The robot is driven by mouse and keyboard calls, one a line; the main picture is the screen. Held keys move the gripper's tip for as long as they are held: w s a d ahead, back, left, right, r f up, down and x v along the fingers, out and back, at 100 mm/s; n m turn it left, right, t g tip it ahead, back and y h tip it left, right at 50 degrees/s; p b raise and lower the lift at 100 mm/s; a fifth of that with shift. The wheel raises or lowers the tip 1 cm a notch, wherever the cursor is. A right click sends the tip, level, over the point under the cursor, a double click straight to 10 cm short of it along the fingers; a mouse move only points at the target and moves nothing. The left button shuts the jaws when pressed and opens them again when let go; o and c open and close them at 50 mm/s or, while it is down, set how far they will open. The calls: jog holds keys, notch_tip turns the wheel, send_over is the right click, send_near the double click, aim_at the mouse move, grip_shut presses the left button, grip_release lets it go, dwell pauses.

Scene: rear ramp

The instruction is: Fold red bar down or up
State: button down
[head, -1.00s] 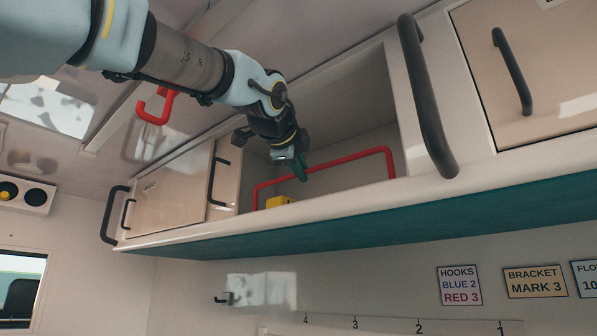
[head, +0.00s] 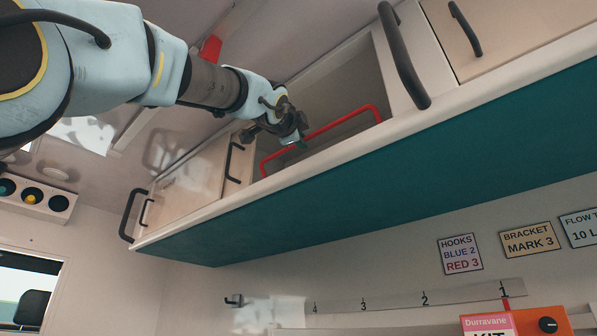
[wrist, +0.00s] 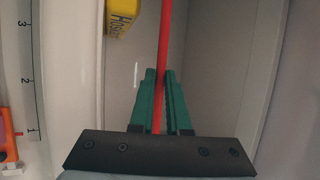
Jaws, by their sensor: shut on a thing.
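The red bar (head: 335,124) is a bent rail across the front of an open overhead locker. It stands up above the locker's front lip. My gripper (head: 302,146) reaches down to it from the upper left in the head view. In the wrist view my gripper (wrist: 160,85) has its green fingers on either side of the red bar (wrist: 165,35), shut on it. The bar runs up between the fingers and out of the top of the picture.
A yellow case (wrist: 126,15) lies in the locker near the bar. Dark grab handles (head: 404,58) stand out from the locker front to the right. Closed cabinet doors (head: 195,180) lie to the left. An orange kit box (head: 540,322) is low on the right.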

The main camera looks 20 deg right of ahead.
jog(key=n+t+b, duration=0.1)
jog(key=b, duration=0.4)
jog(key=s+a+f+n+t+b, duration=0.1)
jog(key=t+b, duration=0.1)
jog(key=b, duration=0.3)
jog(key=a+n+t+b, duration=0.1)
jog(key=n+t+b, duration=0.1)
jog(key=b, duration=0.3)
jog(key=shift+s+f, duration=0.15)
jog(key=shift+f, duration=0.05)
jog(key=shift+a+t, duration=0.1)
jog(key=shift+t, duration=0.3)
jog(key=shift+r, duration=0.15)
jog(key=c, duration=1.2)
grip_release()
jog(key=shift+s+a, duration=0.1)
jog(key=shift+a, duration=0.1)
jog(key=o, duration=0.3)
jog(key=shift+d, duration=0.1)
jog(key=shift+w+d+f, duration=0.2)
jog(key=shift+r, duration=0.1)
